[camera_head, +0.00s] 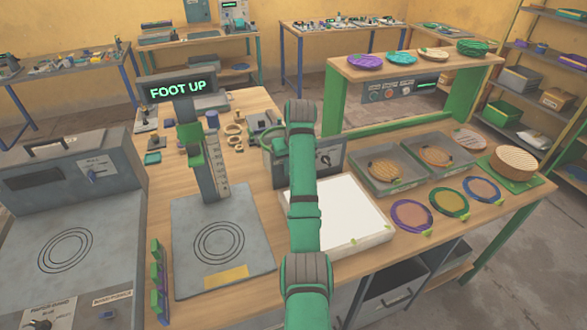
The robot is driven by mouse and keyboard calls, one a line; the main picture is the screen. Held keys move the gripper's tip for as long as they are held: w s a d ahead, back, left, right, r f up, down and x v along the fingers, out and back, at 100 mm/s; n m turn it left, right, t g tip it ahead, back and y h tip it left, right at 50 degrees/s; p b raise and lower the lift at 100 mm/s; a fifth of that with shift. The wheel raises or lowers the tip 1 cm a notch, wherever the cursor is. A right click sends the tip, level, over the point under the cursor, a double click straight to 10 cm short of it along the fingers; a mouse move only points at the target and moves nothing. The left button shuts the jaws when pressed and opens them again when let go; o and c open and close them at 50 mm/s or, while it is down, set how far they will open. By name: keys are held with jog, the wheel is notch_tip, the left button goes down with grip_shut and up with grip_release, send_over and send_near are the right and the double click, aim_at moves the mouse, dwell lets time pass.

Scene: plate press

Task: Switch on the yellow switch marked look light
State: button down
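No yellow switch marked look light can be made out. A grey panel (392,91) with round knobs and a small green lit display stands under the green raised shelf; its labels are too small to read. A white, bright-topped light box (338,222) lies on the bench, partly behind my green arm. A grey box with a dial (329,157) stands behind it, also partly covered by my arm. My gripper appears to be around the green and grey parts (268,138) left of my upper arm joint, and its fingers cannot be made out.
A grey machine (68,185) fills the far left. Trays of discs (388,190), coloured rings (411,215) and a wooden stack (513,162) occupy the right side.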

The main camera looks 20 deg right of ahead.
jog(key=shift+r, duration=0.1)
jog(key=c, duration=1.8)
grip_release()
jog(key=shift+o, duration=0.2)
jog(key=v, duration=1)
jog(key=shift+r, duration=0.35)
